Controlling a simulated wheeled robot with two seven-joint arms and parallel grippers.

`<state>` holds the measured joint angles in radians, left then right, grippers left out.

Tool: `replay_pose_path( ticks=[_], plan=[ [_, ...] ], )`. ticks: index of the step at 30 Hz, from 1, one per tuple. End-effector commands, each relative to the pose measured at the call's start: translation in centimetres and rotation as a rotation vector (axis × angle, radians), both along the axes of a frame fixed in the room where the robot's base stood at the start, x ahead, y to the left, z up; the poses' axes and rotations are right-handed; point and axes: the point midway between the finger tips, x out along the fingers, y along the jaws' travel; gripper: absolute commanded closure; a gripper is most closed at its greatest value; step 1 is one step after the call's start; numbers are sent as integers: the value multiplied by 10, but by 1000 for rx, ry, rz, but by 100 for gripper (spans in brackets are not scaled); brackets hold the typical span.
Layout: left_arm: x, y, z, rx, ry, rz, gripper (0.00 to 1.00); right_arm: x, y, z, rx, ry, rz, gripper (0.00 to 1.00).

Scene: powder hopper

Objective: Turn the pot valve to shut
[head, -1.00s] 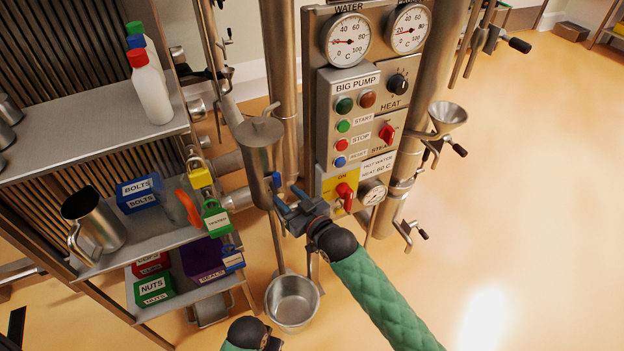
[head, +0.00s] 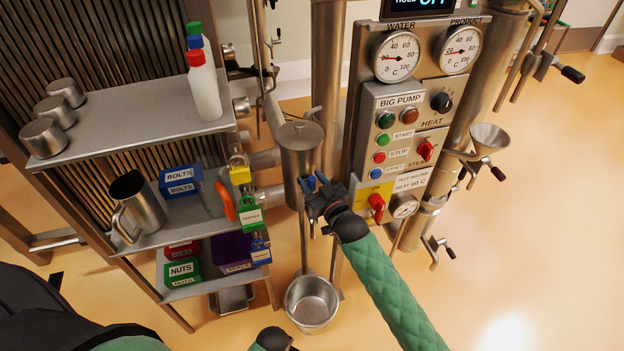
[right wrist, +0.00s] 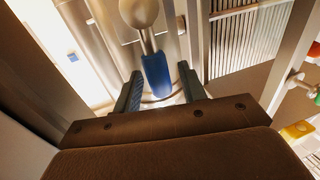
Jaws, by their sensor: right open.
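The pot (head: 301,155) is a steel cylinder with a lid, standing between the shelf rack and the control panel in the head view. My right gripper (head: 315,184) is at the pot's lower right side. In the right wrist view, the pot valve's blue handle (right wrist: 156,76) hangs from a round steel knob (right wrist: 139,12). The handle lies between the two fingers of my open right gripper, with a gap on each side. In the head view the gripper mostly hides the valve. My left gripper is out of the picture; only parts of my left arm show at the bottom.
The control panel (head: 398,98) with a red switch (head: 376,203) stands close to the right. A shelf rack (head: 150,140) with padlocks, boxes and a jug (head: 140,207) is at the left. A steel bucket (head: 311,302) is below the pot. The floor at the right is clear.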

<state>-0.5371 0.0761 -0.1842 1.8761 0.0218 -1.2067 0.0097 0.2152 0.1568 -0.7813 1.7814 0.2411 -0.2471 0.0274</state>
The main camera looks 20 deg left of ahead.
Motion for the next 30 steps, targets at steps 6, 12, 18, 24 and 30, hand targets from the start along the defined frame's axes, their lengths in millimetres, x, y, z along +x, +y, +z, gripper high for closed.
replay_pose_path(
  ticks=[6, 12, 18, 24, 30],
  plan=[
    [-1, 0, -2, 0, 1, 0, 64, 1, 1, 0, 0, 0, 0, 59],
    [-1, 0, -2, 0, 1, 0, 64, 1, 1, 0, 0, 0, 0, 80],
    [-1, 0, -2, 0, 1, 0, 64, 1, 1, 0, 0, 0, 0, 100],
    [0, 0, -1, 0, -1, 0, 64, 1, 2, 0, -10, -6, 0, 100],
    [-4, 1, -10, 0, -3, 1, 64, -2, 6, 1, -65, -42, 0, 100]
  ],
)
